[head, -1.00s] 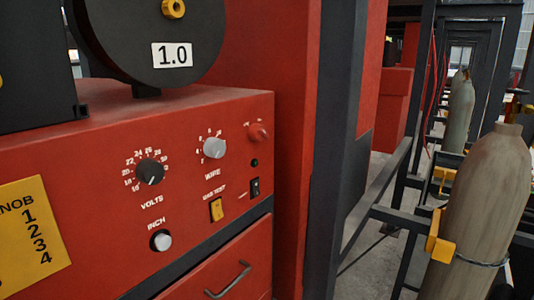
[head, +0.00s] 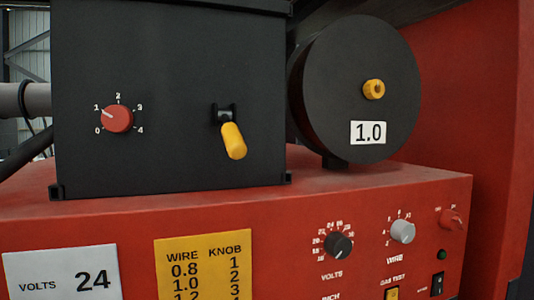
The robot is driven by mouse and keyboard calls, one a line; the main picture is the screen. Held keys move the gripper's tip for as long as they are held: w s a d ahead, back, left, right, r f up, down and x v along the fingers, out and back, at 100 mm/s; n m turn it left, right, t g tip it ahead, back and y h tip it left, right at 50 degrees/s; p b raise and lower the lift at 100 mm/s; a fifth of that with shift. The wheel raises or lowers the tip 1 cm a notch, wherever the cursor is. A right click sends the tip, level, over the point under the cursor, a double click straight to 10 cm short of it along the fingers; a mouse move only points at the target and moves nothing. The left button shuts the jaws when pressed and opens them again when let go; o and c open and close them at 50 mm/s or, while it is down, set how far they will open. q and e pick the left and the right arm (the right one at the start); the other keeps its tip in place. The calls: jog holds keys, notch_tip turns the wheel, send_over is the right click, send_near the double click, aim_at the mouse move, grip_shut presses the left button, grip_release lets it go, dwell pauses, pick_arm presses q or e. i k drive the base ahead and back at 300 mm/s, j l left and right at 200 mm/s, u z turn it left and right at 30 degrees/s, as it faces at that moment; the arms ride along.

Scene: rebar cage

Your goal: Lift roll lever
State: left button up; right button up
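The lever is a yellow, rounded handle (head: 233,141) on a small black bracket, on the front of a black box (head: 170,80) in the head view. The handle hangs down from the bracket, tilted slightly right. A red knob (head: 117,118) with a scale from 0 to 4 is left of it, its pointer near 1. A black wire spool (head: 340,75) with a yellow hub and a "1.0" label stands to the right. Neither of my grippers is in view.
The black box and spool sit on a red machine (head: 120,222) with dials, switches and a small green light (head: 442,254) at right. A white "VOLTS 24" card (head: 62,268) and a yellow wire/knob chart (head: 203,266) are on its front. A grey pipe (head: 25,100) meets the box at left.

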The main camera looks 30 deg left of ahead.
aim_at(235, 142)
jog(key=u, duration=1.1)
